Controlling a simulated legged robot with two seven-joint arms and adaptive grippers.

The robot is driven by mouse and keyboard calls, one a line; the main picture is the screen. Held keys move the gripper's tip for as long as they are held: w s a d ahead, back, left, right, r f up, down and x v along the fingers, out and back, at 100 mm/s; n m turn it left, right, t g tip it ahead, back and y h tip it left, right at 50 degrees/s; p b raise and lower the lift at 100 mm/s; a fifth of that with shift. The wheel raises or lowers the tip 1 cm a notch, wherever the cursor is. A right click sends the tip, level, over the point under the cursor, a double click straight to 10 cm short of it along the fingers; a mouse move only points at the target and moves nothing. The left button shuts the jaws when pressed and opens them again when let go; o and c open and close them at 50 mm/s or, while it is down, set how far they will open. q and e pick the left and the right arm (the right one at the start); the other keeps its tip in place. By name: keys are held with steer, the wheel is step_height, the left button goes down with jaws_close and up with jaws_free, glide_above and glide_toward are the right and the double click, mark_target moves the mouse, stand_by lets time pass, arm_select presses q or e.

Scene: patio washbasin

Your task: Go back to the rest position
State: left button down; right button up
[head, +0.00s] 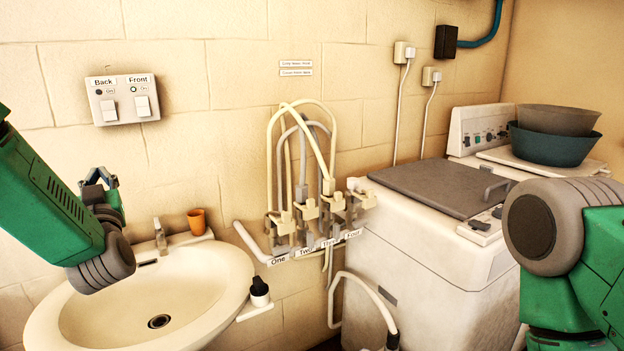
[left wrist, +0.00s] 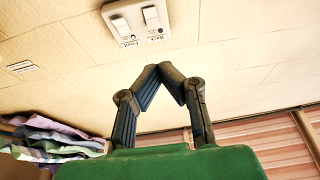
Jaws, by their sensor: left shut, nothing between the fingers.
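My left gripper (head: 98,180) is above the back left part of the washbasin, below the switch plate. In the left wrist view its fingers (left wrist: 158,68) meet at the tips, shut and empty, pointing toward the wall with the switches. It appears apart from everything around it. My right arm (head: 565,240) shows at the right edge in front of the washing machine; its gripper is out of view.
The washbasin (head: 215,262) holds an orange cup (head: 197,221) and tap (head: 160,235) on its rim. Folded cloth (left wrist: 50,135) shows in the wrist view.

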arm_select(q)
steer(key=s+d+f+m+g+h, duration=0.25)
steer(key=s+f, duration=0.25)
steer(key=f, duration=0.6)
steer(key=s+d+f+m+g+h, duration=0.1)
steer(key=s+d+f+g+h, duration=0.2)
steer(key=f, duration=0.8)
steer(key=s+d+f+m+g+h, duration=0.25)
steer(key=s+f, duration=0.35)
steer(key=f, duration=0.5)
steer(key=s+d+f+g+h, duration=0.1)
steer(key=s+f+g, duration=0.25)
steer(key=s, duration=0.65)
steer(key=s+d+f+g+h, duration=0.1)
steer(key=s+f+g, duration=0.3)
steer(key=s, duration=0.6)
steer(key=s+d+f+g+h, duration=0.1)
steer(key=s+d+f+g, duration=0.3)
steer(key=s, duration=0.6)
step_height(320, 180, down, 8)
steer(key=a+m+t+b, duration=0.1)
steer(key=b, duration=0.6)
steer(key=shift+w+a+r, duration=0.15)
steer(key=shift+w+r, duration=0.05)
steer(key=shift+w, duration=0.1)
arm_select(e)
step_height(320, 180, down, 7)
steer(key=shift+s+r, duration=0.15)
steer(key=shift+s, duration=0.25)
